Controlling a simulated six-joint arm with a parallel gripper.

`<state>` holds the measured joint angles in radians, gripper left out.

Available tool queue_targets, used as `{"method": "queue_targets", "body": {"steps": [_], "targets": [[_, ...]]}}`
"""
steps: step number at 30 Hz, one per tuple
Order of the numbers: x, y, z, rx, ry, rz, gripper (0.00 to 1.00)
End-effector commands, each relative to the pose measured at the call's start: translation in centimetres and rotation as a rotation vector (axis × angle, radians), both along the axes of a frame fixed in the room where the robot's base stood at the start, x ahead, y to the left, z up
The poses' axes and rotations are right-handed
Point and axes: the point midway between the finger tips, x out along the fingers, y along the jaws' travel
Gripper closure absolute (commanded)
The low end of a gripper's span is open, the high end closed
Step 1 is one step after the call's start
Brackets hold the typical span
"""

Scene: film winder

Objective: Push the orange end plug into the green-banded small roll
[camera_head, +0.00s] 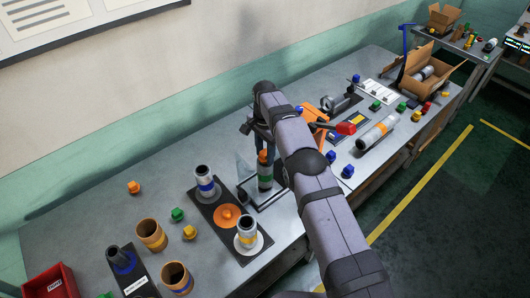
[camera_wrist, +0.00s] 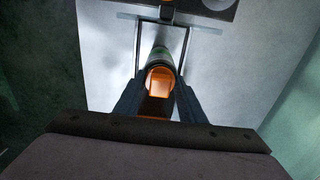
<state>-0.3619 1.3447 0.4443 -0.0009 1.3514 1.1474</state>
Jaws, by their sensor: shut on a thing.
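The green-banded small roll (camera_head: 265,178) stands upright on a plate with a dark frame, near the middle of the table. The orange end plug (camera_head: 263,156) is at the roll's top end, in line with it. In the wrist view, the plug (camera_wrist: 159,82) lies between my gripper's fingers (camera_wrist: 159,90), and the roll's dark end (camera_wrist: 160,57) shows just beyond it. My gripper is shut on the plug. I cannot tell how deep the plug sits in the roll. In the head view, my arm hides part of the gripper.
A dark board (camera_head: 214,216) to the left holds a blue-banded roll (camera_head: 204,182), an orange disc (camera_head: 227,216) and a yellow-banded roll (camera_head: 247,232). An orange stand (camera_head: 312,114) and a large orange-banded roll (camera_head: 377,134) are to the right. Loose coloured plugs lie around.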

Motion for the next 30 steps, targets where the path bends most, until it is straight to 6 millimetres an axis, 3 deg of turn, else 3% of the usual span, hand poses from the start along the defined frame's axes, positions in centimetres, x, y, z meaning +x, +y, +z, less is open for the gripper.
{"method": "queue_targets", "body": {"steps": [2,3,6,19,30], "targets": [[0.0,0.0,-0.3,0.000,0.000,0.000,0.85],[0.0,0.0,-0.2,0.000,0.000,0.000,0.59],[0.0,0.0,-0.2,0.000,0.000,0.000,0.42],[0.1,0.0,0.5,0.001,-0.002,0.000,0.42],[0.0,0.0,5.0,0.001,-0.002,0.000,0.42]]}}
